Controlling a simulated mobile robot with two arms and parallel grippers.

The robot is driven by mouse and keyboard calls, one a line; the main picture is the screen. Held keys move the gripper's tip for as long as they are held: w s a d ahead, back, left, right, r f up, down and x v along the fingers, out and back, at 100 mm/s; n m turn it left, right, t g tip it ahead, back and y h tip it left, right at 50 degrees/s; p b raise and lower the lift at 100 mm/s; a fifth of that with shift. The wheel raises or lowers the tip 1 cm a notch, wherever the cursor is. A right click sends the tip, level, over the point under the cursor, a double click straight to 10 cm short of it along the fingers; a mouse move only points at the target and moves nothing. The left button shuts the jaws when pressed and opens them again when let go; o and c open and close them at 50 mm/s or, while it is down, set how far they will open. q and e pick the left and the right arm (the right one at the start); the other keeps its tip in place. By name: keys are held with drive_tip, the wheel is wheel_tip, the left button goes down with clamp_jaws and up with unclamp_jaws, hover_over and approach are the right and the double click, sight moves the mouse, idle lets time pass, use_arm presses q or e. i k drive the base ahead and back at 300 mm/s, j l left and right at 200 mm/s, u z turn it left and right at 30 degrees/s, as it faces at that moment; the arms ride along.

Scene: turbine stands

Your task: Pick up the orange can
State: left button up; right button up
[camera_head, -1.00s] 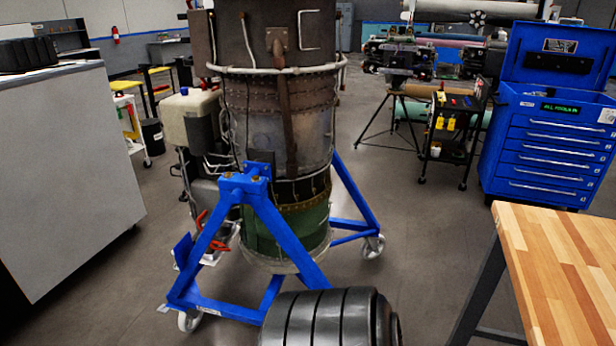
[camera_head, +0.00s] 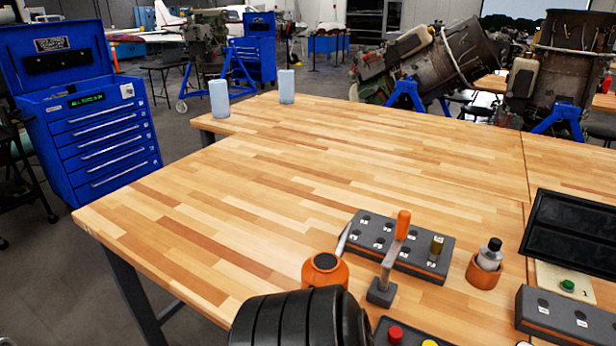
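The orange can (camera_head: 327,272) stands on the wooden table (camera_head: 200,190) in the lower middle of the head view. It is squat and rounded, with a dark round patch on top. A black ribbed part, which looks like my own arm, covers its lower front.
Close right of the can are an orange-handled tool (camera_head: 402,228) and a grey holed block (camera_head: 375,240). Further right is an orange cup holding a bottle (camera_head: 486,262). Two pale blue cylinders (camera_head: 220,99) (camera_head: 287,86) stand at the back. The table's left half is mostly clear.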

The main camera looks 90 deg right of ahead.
sight(325, 268)
drive_tip(key=l+z, duration=0.1)
drive_tip(key=z, duration=2.15)
